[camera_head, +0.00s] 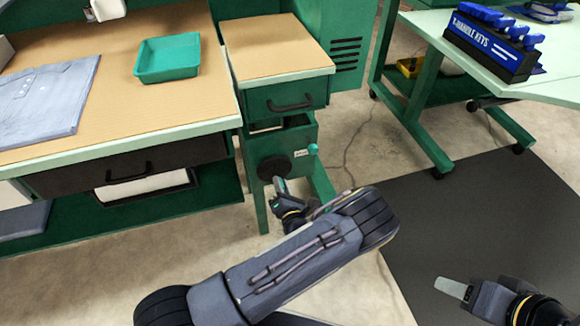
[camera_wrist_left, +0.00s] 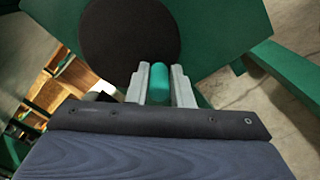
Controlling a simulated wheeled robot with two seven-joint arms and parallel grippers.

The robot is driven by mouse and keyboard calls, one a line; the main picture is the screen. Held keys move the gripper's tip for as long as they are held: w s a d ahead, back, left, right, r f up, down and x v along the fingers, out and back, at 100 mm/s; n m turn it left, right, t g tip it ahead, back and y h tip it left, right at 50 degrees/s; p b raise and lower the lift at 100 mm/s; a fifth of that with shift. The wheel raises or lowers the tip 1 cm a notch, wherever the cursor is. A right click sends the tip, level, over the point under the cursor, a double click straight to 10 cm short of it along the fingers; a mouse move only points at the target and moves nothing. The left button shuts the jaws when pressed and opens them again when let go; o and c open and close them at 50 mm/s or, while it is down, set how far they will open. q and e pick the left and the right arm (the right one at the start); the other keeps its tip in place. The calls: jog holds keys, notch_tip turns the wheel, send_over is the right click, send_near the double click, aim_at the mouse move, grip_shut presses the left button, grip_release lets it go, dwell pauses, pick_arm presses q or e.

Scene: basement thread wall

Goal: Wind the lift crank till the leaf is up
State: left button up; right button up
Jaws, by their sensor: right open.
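The crank's round black disc (camera_head: 273,168) is on the front of a green box under a tan-topped section (camera_head: 275,48). I take this section for the leaf; I cannot tell its exact height against the bench. My left gripper (camera_head: 280,185) is at the disc. In the left wrist view, its fingers (camera_wrist_left: 159,84) stand on both sides of the teal crank handle (camera_wrist_left: 158,80) and appear shut on it, with the black disc (camera_wrist_left: 128,40) behind. My right gripper (camera_head: 453,288) is open and empty over the dark mat.
A teal knob (camera_head: 312,149) sticks out at the box's right side. The bench (camera_head: 120,110) at left holds a teal tray (camera_head: 167,58) and folded grey-blue cloth (camera_head: 45,95). A green-legged table (camera_head: 470,70) with a T-handle key rack (camera_head: 491,42) stands at right. Floor between is open.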

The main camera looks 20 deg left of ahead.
aim_at(265, 179)
pick_arm(q)
grip_shut()
jog(key=s+a+p, duration=0.1)
jog(key=s+a+r+p, duration=0.1)
jog(key=a, duration=0.1)
jog(key=shift+a+r, duration=0.15)
jog(key=shift+s+a+r, duration=0.1)
jog(key=shift+s+a, duration=0.05)
jog(key=shift+a, duration=0.05)
jog(key=o, duration=0.5)
grip_release()
jog(key=shift+o, duration=0.5)
jog(key=shift+d, duration=0.1)
jog(key=shift+d+f, duration=0.1)
jog(key=shift+f, duration=0.1)
